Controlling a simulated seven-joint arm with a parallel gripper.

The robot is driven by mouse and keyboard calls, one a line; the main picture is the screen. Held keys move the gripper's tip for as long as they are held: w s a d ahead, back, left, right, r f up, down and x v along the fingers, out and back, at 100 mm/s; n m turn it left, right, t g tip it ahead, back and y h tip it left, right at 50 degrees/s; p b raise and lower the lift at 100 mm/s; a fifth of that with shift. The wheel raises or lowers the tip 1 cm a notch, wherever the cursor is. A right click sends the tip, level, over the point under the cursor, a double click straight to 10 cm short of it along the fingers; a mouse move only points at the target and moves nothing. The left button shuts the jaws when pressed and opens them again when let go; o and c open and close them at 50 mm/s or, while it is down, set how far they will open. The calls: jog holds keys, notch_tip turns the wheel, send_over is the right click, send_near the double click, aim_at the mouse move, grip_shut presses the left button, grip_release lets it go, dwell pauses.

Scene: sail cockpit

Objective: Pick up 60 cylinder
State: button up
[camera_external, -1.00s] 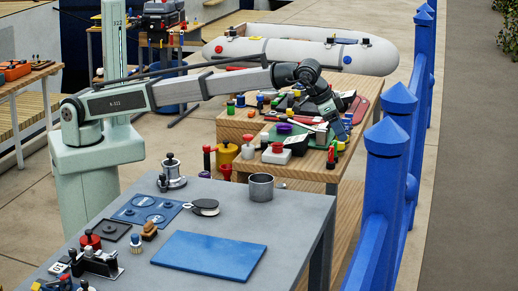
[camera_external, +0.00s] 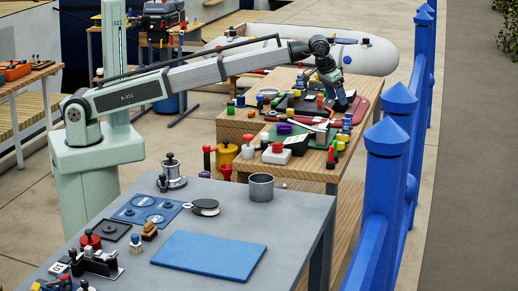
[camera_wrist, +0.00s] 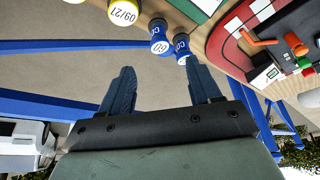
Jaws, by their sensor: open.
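A blue and white cylinder (camera_wrist: 160,38) with a label that reads like 60 stands at the upper middle of the wrist view. A second blue and white cylinder (camera_wrist: 181,46) is close to its right; its label is hard to read. My gripper (camera_wrist: 160,68) is open and empty. Its two dark blue fingers point toward the cylinders, which lie beyond the gap between the tips. In the external view my gripper (camera_external: 343,103) hangs above the right edge of the wooden table, and I cannot tell the 60 cylinder from the small parts below it.
A yellow cylinder marked 09/21 (camera_wrist: 123,12) is at the wrist view's top left. A red-edged board (camera_wrist: 228,45) with an orange-handled part (camera_wrist: 259,39) lies to the right. The wooden table (camera_external: 318,168) is crowded. A blue post fence (camera_external: 387,165) runs along the right.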

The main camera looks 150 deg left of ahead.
aim_at(346, 123)
jog(key=x, duration=1.2)
jog(key=shift+f, duration=0.25)
jog(key=shift+c, duration=0.4)
jog(key=c, duration=1)
jog(key=shift+r, duration=0.15)
